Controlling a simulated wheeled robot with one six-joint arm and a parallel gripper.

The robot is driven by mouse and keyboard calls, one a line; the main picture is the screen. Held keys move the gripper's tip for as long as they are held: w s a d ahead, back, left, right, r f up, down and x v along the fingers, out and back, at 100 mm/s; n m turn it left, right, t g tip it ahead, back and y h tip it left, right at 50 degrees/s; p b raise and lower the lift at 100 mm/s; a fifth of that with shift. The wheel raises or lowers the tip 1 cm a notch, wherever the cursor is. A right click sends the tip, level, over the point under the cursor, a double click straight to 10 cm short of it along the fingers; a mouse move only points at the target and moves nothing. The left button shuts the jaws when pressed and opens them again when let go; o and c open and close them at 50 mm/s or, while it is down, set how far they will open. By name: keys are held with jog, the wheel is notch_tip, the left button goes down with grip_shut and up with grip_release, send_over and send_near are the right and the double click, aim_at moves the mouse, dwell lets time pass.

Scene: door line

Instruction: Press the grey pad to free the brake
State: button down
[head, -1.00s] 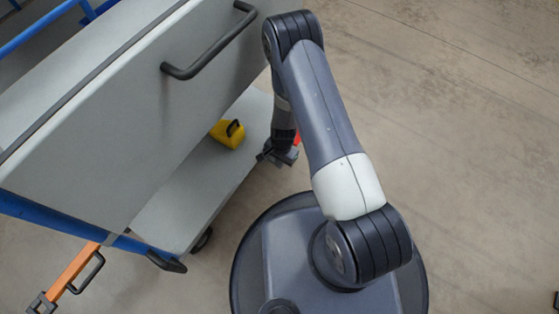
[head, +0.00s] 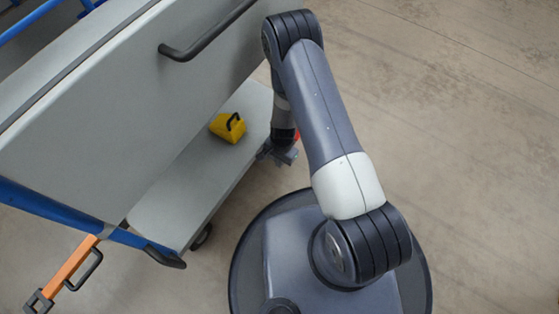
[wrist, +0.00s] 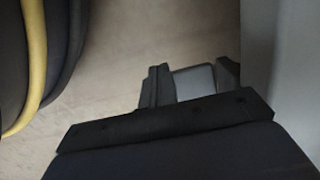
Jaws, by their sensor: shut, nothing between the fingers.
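My gripper (head: 283,154) is low beside the right end of the grey cart's lower deck (head: 178,205), with its fingers pointing down. It is shut with nothing held. A small red part (head: 297,136) shows just behind it, mostly hidden by the gripper and arm. In the wrist view my gripper (wrist: 192,84) shows as dark fingers ahead of a black bar. A light grey flat patch (wrist: 194,81) shows by the fingers; it may be the grey pad, but I cannot tell, nor whether the gripper touches it. The head view does not show the pad clearly.
The cart's grey panel (head: 120,120) with a black handle (head: 205,40) stands upright at left. A yellow wedge (head: 226,128) with a black handle sits on the deck. An orange bar (head: 72,266) sticks out at lower left. The floor (head: 460,130) at right is clear.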

jog(key=shift+s+f, duration=0.1)
jog(key=shift+f, duration=0.15)
notch_tip(320, 180, up, 11)
jog(key=w+p, duration=0.1)
jog(key=p, duration=0.3)
jog(key=shift+d+p, duration=0.3)
jog(key=shift+d, duration=0.05)
notch_tip(320, 180, down, 11)
jog(key=b, duration=0.4)
jog(key=shift+s+a, duration=0.35)
jog(key=shift+s, duration=0.1)
jog(key=shift+b, duration=0.3)
